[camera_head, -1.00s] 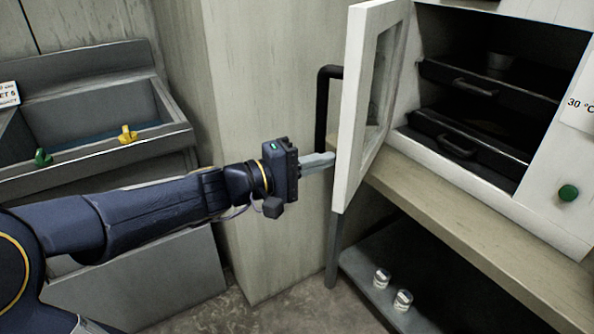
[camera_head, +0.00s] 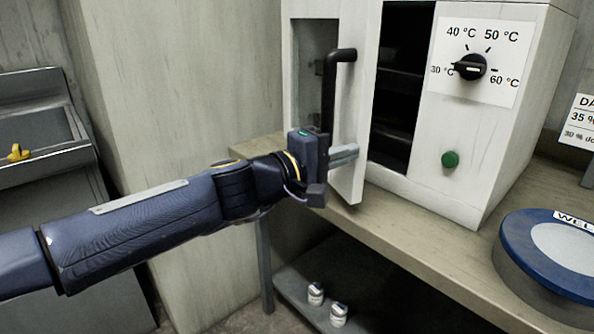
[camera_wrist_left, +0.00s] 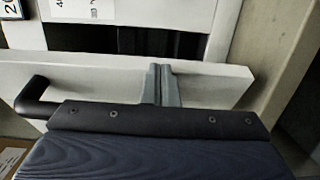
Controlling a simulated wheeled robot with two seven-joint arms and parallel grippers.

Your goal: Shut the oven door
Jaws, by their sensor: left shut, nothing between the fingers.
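The white oven door (camera_head: 353,107) is partly open, with a dark gap between its edge and the oven body (camera_head: 459,190). A black bar handle (camera_head: 332,88) stands on its outer face. My left gripper (camera_head: 345,154) is shut and empty, with its fingers at the lower part of the door's outer face. In the left wrist view the shut fingers (camera_wrist_left: 163,84) lie against or just over the door panel (camera_wrist_left: 215,82), to the right of the handle (camera_wrist_left: 33,97); exact contact is unclear. My right gripper is not in view.
The oven stands on a bench (camera_head: 400,214). A temperature dial (camera_head: 470,66) and green button (camera_head: 449,160) are on its front. A round blue-rimmed container (camera_head: 519,262) stands at right. Two small jars (camera_head: 338,314) sit on the shelf below. A sink (camera_head: 45,130) is at left.

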